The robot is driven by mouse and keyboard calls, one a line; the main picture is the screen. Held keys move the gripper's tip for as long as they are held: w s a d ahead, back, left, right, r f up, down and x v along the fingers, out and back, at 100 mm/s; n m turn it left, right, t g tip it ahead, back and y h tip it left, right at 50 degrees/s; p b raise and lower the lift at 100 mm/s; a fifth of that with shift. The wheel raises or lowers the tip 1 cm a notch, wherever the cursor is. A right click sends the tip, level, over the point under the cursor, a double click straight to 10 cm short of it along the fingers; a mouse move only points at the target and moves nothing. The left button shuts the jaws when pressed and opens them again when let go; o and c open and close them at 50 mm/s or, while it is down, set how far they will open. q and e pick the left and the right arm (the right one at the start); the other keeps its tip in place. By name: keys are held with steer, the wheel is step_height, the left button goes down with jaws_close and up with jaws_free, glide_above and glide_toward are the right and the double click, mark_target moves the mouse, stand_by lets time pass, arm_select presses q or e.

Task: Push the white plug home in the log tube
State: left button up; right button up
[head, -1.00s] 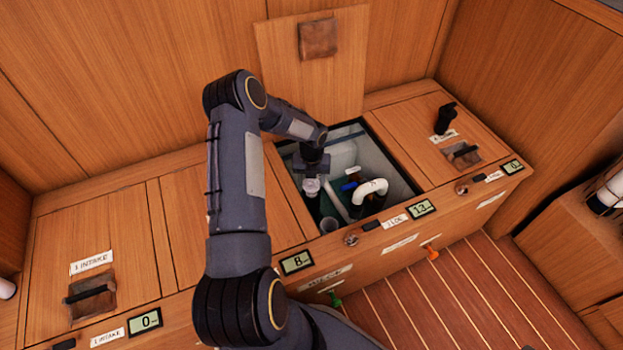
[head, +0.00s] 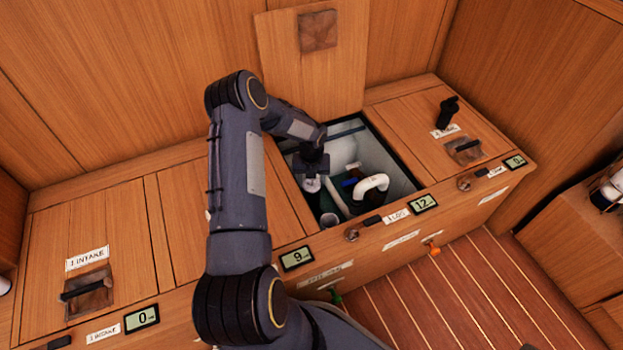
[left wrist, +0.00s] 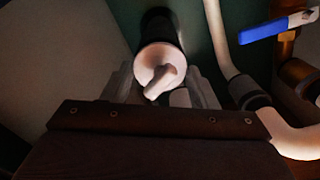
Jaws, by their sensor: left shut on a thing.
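The white plug (left wrist: 150,62), round with a raised grip bar, sits at the mouth of a black tube (left wrist: 157,24), apparently the log tube, in the left wrist view. How deep it sits cannot be told. My left gripper (left wrist: 160,90) is shut on the plug, a finger on each side. In the head view my left gripper (head: 312,172) reaches down into the open floor compartment, with the plug's white top (head: 311,186) just below it. The tube is mostly hidden there. My right gripper is not in view.
A white bent pipe (head: 372,184) and a blue-handled valve (left wrist: 277,27) stand close to the right of the plug. A grey open cup (head: 329,219) is near the front wall. The hatch lid (head: 312,75) leans behind the opening.

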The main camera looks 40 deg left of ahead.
arm_select(q)
steer(key=shift+f, duration=0.4)
steer(key=o, duration=1.5)
steer(key=shift+r, duration=0.1)
steer(key=shift+o, duration=0.2)
steer(key=shift+r, duration=0.1)
steer(key=shift+r+p, duration=2.35)
steer(key=shift+r, duration=1.1)
